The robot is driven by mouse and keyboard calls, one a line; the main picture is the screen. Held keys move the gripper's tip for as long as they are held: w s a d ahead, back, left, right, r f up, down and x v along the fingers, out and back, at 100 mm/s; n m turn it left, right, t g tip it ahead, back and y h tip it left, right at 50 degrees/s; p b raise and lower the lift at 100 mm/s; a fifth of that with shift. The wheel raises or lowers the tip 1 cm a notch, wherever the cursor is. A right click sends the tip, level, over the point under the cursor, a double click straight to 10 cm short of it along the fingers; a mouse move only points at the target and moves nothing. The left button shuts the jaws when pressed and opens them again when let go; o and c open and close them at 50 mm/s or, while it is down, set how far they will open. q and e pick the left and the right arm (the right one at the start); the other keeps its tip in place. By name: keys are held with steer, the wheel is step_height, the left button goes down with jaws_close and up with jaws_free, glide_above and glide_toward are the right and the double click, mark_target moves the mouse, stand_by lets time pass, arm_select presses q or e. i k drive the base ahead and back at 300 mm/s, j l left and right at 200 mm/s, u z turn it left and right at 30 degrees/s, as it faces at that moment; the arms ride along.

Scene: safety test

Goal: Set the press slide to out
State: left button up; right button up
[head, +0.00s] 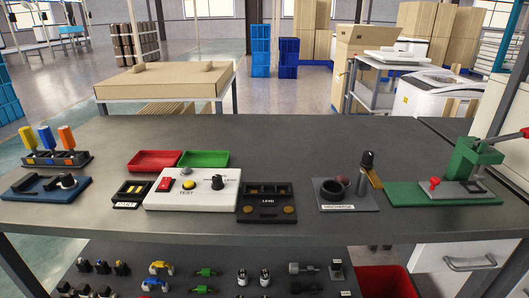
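A green press (468,160) stands at the right end of the dark grey table. Its lever reaches up to the right and ends in a red grip (525,132). A flat slide plate (452,189) lies at the press's base, with a red knob (433,184) at its left end. The knob end sits to the left of the press's upright. I cannot tell the slide's exact position from here. Neither of my grippers is in view.
Left of the press are a grey fixture (347,196) with a black-handled lever, a black box (267,203) and a white test box (192,190). Red (153,161) and green (204,158) trays lie behind. The table's back middle is clear. A lower shelf holds small parts.

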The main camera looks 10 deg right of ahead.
mark_target(435, 188)
steer(key=z, duration=1.65)
steer(key=i+l+z, duration=0.25)
steer(key=l+z, duration=0.2)
